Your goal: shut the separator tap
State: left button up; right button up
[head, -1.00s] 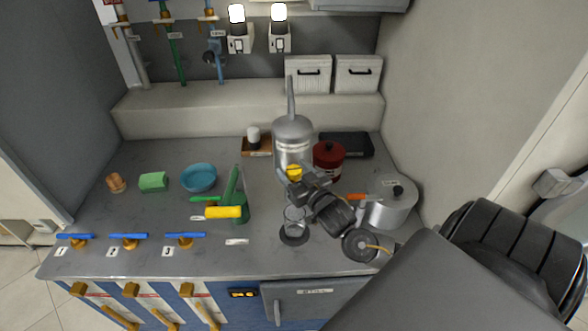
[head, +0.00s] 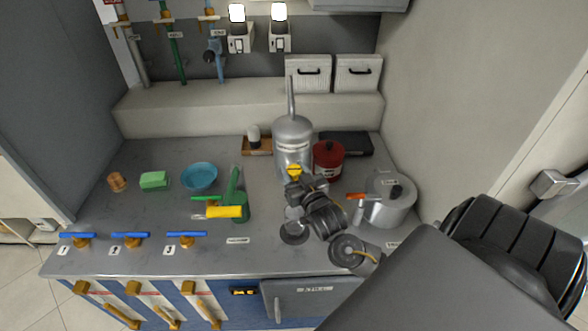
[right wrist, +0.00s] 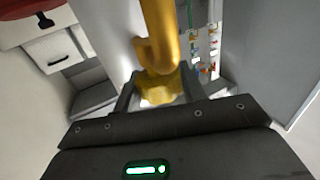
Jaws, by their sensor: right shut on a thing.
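The separator (head: 292,135) is a labelled silver canister with a thin upright pipe on top, standing at the back middle of the counter. Its yellow tap (head: 294,169) is low on the front. My right gripper (head: 295,180) is shut on the tap, reaching in from the right. In the right wrist view, the yellow tap (right wrist: 160,86) sits between the two dark fingers, with a tall yellow part rising above it. A clear glass (head: 294,222) stands on a dark round mat below the tap, partly hidden by the gripper. My left gripper is not in view.
A red can (head: 328,158) and a grey lidded pot (head: 388,203) stand right of the separator. Blue-handled valves (head: 130,236) line the front left edge.

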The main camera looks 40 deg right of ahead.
dwell(0.3)
jog(key=o, duration=0.9)
jog(key=shift+o, duration=0.2)
jog(key=b+v, duration=0.3)
jog(key=v, duration=0.8)
jog(key=shift+w+a, duration=0.1)
